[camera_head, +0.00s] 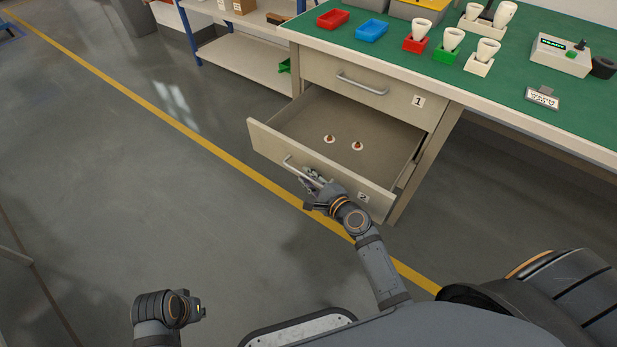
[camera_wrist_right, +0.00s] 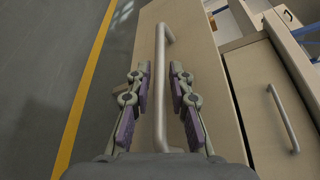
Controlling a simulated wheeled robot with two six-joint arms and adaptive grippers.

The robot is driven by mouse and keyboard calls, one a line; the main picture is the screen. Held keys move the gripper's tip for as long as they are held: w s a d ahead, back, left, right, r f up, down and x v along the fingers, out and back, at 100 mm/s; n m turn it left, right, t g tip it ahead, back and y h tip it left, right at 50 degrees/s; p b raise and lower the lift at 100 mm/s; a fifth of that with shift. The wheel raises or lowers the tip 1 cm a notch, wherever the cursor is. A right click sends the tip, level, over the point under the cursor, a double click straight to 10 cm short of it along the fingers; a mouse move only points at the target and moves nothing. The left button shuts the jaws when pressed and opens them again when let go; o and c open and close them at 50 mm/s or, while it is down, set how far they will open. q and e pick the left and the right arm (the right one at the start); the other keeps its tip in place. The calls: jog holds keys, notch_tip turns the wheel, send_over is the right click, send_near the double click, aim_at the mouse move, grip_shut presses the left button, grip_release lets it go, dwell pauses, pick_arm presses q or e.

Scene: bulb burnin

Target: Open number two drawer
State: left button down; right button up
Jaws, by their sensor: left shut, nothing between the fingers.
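The number two drawer (camera_head: 262,142) is pulled well out below the closed drawer 1, with its label 2 (camera_head: 363,197) on the front. Its bar handle (camera_head: 299,172) is at the front's left part. My right gripper (camera_head: 312,178) is at this handle. In the right wrist view the handle (camera_wrist_right: 160,95) runs between the fingers of my right gripper (camera_wrist_right: 160,88), with a gap on both sides, so it is open around the bar. My left gripper (camera_head: 193,307) is low at the left, away from the drawer, shut and empty; its fingers are hardly visible.
Two small white discs with brown tops (camera_head: 357,146) lie in the drawer. Drawer 1 (camera_head: 405,98) is closed above. Floor left of the drawer is free.

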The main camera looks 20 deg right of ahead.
jog(key=shift+s, duration=0.1)
jog(key=v, duration=1.2)
